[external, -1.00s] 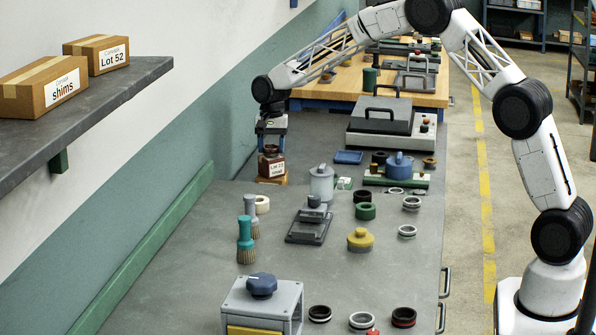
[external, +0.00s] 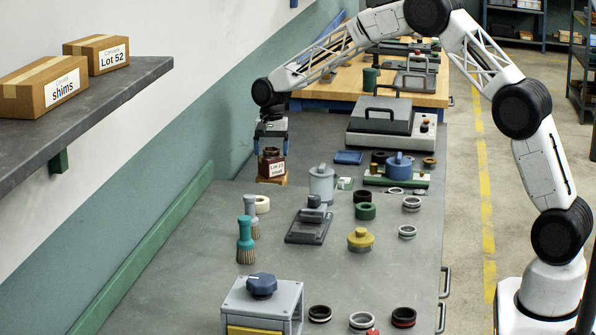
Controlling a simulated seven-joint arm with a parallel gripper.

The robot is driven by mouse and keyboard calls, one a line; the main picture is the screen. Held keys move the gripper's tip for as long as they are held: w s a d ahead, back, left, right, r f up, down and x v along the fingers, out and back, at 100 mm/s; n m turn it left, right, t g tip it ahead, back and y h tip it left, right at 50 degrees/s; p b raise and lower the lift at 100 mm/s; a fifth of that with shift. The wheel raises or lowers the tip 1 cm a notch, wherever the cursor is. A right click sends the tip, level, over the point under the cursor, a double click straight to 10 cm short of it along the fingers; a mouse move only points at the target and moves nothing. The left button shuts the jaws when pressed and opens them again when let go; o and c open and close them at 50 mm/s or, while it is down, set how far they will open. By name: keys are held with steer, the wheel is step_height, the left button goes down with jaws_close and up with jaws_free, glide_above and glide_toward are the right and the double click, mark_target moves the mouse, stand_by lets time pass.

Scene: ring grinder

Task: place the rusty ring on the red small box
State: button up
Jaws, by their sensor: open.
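The small dark red box (external: 272,167) with a white lot label stands on a tan wooden base near the wall, left of the grey canister. A dark brown ring (external: 271,152), which looks like the rusty ring, rests on top of the box; its exact colour is hard to tell at this size. My gripper (external: 270,143) is open and points down just above the ring, near or around its top edge. Whether the fingertips still touch it cannot be told.
A grey lidded canister (external: 321,184) stands right of the box, and a blue tray (external: 348,157) lies behind it. Brushes (external: 246,240), a black-and-grey clamp (external: 309,226) and several other rings, including a green one (external: 365,211), stand nearer. The bench between them is partly clear.

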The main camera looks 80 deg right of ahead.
steer(key=shift+r, duration=0.1)
step_height(320, 180, up, 12)
steer(key=d, duration=0.1)
steer(key=shift+d, duration=0.25)
stand_by(0.4)
steer(key=shift+w, duration=0.1)
stand_by(0.5)
steer(key=s+a+r+n, duration=0.3)
steer(key=s+a+r, duration=0.2)
steer(key=s+a, duration=0.4)
steer(key=s+a+r+n+t+h, duration=0.1)
steer(key=s+a+r+n, duration=0.3)
steer(key=s+a, duration=0.45)
steer(key=s+a+r+n, duration=0.1)
steer(key=s+a+r, duration=0.5)
steer(key=s+a, duration=0.3)
steer(key=s+a+f+n, duration=0.2)
steer(key=s+a, duration=0.2)
steer(key=s, duration=0.6)
steer(key=s+a+f+n+t, duration=0.1)
steer(key=s+a, duration=0.4)
steer(key=s, duration=0.6)
steer(key=s+a+f+n, duration=0.4)
steer(key=s+n, duration=0.1)
steer(key=s, duration=0.5)
steer(key=shift+s+a+t+h, duration=0.15)
steer(key=shift+a+t+h, duration=0.15)
steer(key=shift+t, duration=0.1)
